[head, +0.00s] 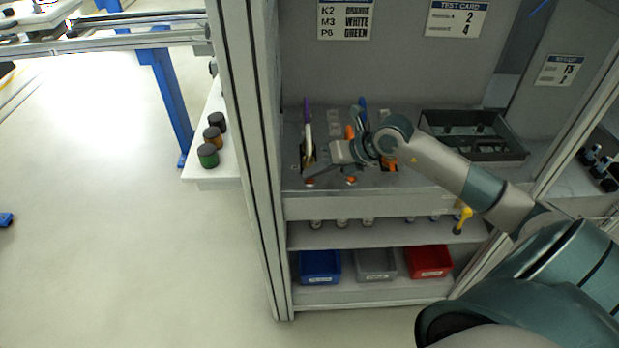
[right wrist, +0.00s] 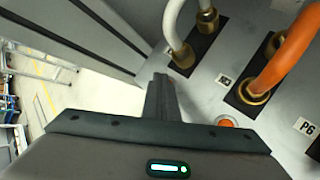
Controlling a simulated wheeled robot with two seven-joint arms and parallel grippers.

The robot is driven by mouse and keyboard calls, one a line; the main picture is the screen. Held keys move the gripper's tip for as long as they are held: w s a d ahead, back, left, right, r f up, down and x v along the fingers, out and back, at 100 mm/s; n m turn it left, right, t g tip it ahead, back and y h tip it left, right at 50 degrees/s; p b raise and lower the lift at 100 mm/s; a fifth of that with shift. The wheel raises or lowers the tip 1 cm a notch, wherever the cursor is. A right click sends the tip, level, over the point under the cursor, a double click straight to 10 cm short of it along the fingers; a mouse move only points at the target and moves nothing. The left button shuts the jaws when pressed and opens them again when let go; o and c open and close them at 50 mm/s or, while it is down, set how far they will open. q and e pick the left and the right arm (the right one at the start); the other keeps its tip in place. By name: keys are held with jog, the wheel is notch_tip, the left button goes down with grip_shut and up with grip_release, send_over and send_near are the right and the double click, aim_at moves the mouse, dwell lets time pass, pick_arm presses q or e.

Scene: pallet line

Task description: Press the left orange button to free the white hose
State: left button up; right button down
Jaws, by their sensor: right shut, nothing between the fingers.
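The white hose (head: 308,135) stands upright at the left of the grey panel, and its brass-fitted lower end shows in the right wrist view (right wrist: 172,25). The left orange button (head: 310,182) is at the panel's front edge, and a second orange button (head: 351,181) is to its right. My right gripper (head: 307,168) is shut and empty, its tips low over the panel by the left button. It also shows in the right wrist view (right wrist: 160,88), beside a half-hidden orange button (right wrist: 226,122). I cannot tell whether it touches anything. My left gripper is out of view.
An orange hose (right wrist: 288,55) stands close to the right of the gripper. A frame post (head: 245,150) rises at the left. A dark tray (head: 475,153) is at the panel's right. Blue, grey and red bins sit on the lower shelf.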

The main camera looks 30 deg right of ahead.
jog(key=shift+r, duration=0.6)
jog(key=shift+r+p, duration=0.1)
jog(key=shift+p, duration=0.2)
notch_tip(320, 180, up, 5)
jog(key=p, duration=0.3)
dwell(0.8)
